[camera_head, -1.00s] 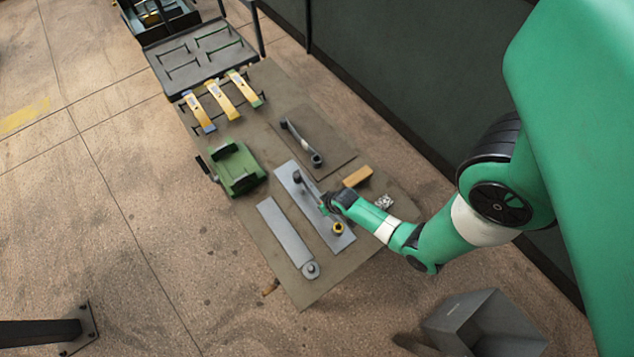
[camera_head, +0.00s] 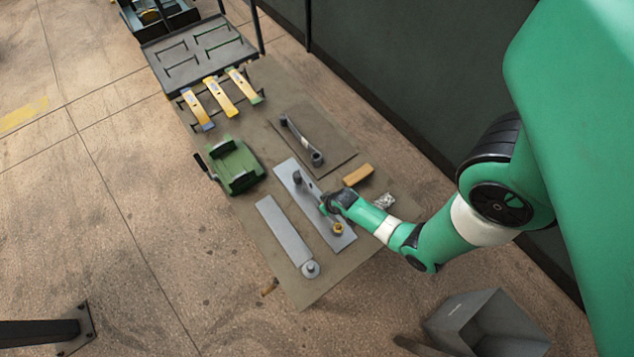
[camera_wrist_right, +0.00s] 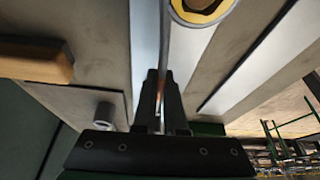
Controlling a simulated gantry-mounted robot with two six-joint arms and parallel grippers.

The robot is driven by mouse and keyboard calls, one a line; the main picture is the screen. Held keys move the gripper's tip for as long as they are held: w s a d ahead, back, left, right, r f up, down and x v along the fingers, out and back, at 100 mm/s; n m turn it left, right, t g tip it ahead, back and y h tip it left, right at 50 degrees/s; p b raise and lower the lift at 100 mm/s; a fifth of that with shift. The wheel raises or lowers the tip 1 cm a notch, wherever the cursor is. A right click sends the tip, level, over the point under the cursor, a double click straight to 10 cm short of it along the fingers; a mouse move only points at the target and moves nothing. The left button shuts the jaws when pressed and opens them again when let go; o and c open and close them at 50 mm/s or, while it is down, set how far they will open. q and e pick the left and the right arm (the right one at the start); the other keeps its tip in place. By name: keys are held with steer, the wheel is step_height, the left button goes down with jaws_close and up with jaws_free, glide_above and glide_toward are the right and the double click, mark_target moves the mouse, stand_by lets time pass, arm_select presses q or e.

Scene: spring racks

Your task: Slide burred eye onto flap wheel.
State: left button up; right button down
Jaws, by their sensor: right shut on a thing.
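My right gripper (camera_head: 325,207) is shut on a thin grey spring leaf above the middle grey plate (camera_head: 316,211). One end of the leaf has a dark eye (camera_head: 297,177). The other end has a ring with a gold-coloured inside (camera_head: 338,229). In the right wrist view the strip (camera_wrist_right: 165,45) runs between the fingers (camera_wrist_right: 162,95) towards this gold-lined ring (camera_wrist_right: 202,8). Which eye is burred is too small to tell. A round grey piece with a raised centre (camera_head: 310,269) is at the near end of the left plate; I cannot tell whether it is the flap wheel. My left gripper is out of view.
A similar two-eyed arm (camera_head: 300,138) lies on a dark mat (camera_head: 336,150). A tan block (camera_head: 357,175) is right of the plates, a green fixture (camera_head: 237,168) left. Several yellow leaves (camera_head: 221,97) lie near the dark rack (camera_head: 200,52). A grey bin (camera_head: 475,320) stands on the floor.

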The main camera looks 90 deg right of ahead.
steer(key=shift+w+f+b, duration=0.1)
steer(key=shift+f+b, duration=0.6)
steer(key=shift+f, duration=0.1)
steer(key=c, duration=0.9)
jaws_free()
steer(key=p+v, duration=0.7)
steer(key=v, duration=0.4)
steer(key=shift+r+p, duration=0.3)
steer(key=shift+r, duration=0.1)
